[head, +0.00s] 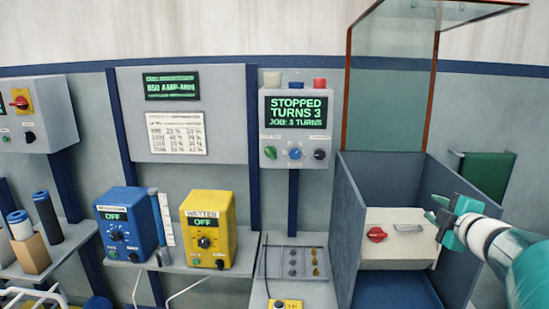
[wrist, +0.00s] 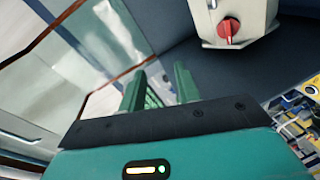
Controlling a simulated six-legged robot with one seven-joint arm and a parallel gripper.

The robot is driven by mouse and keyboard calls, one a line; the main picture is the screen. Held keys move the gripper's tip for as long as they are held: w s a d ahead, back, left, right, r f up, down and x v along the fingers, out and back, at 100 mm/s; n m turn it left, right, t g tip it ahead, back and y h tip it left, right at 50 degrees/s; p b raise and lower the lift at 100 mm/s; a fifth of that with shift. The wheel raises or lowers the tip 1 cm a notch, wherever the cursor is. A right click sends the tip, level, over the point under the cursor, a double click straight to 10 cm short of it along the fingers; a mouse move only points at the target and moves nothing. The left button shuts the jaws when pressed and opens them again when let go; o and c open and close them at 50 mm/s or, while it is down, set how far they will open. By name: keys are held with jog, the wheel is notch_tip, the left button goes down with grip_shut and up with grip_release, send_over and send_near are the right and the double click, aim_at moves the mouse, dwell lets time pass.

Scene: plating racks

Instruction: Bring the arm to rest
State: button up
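My gripper (head: 434,208) is at the right of the head view, at the end of my teal and white arm. It is in front of a grey open-topped enclosure (head: 346,230). In the wrist view its two green fingers (wrist: 159,88) stand apart with nothing visible between them. A white box (head: 395,251) with a red knob (head: 376,234) and a grey handle sits inside the enclosure. The red knob also shows in the wrist view (wrist: 229,29), beyond the fingers and apart from them.
A clear, orange-edged cover (head: 388,90) stands raised above the enclosure. A blue unit (head: 125,225) and a yellow unit (head: 209,232), both reading OFF, stand on the left shelf. A display (head: 296,112) reads "STOPPED, TURNS 3". A green panel (head: 487,172) is behind my arm.

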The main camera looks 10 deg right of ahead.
jog(key=s+a+m+g+h, duration=0.2)
jog(key=a+m+g+h, duration=0.15)
jog(key=a+m, duration=0.9)
jog(key=s+a+f+g+y, duration=0.2)
jog(key=s+a+f, duration=0.1)
jog(key=a, duration=0.5)
jog(key=s+a+f+g+y, duration=0.2)
jog(key=s+a+f, duration=0.2)
jog(key=s+a, duration=0.2)
jog(key=s+a+f+g+y, duration=0.2)
jog(key=s+a+f, duration=0.1)
jog(key=a, duration=0.6)
jog(key=shift+s+a+f+y, duration=0.3)
jog(key=shift+s+a+y, duration=0.1)
jog(key=shift+s, duration=0.25)
jog(key=shift+c, duration=0.2)
